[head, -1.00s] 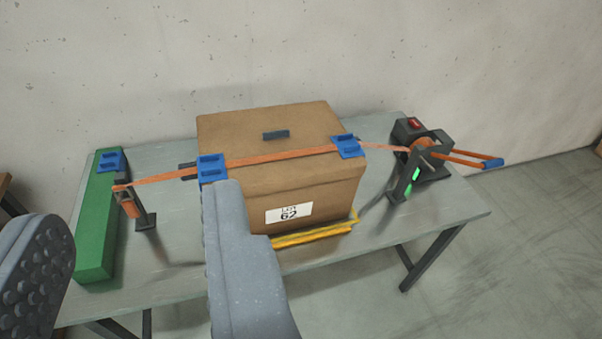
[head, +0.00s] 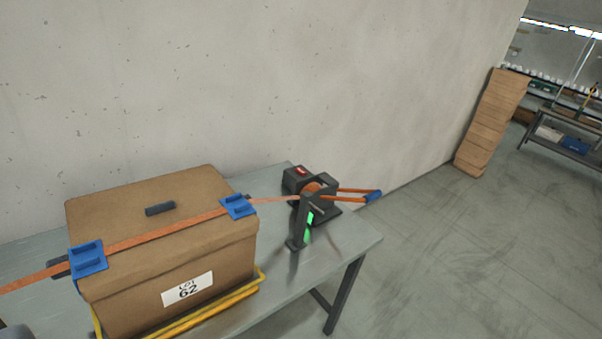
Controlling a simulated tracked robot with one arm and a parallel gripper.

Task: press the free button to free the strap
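A taut orange strap (head: 170,228) runs over the lid of a brown box (head: 205,260) labelled LOT 62, through blue corner guards (head: 238,206). At its right end is a dark ratchet winder with an orange drum (head: 311,188), a post (head: 299,222) and an orange handle with a blue grip (head: 373,196). A black housing (head: 325,205) behind it carries a red button (head: 301,170); I cannot read any marking on it. A green light (head: 309,225) shows beside the post. Only a grey sliver, perhaps of my gripper (head: 15,333), shows at the bottom left, well away from the button.
The grey table (head: 345,246) is bare at its front right corner. A yellow frame (head: 225,300) surrounds the box's base. A concrete wall (head: 330,80) stands behind. Open floor (head: 460,260) lies right, with stacked cartons (head: 490,123) and a shelf (head: 570,145) farther back.

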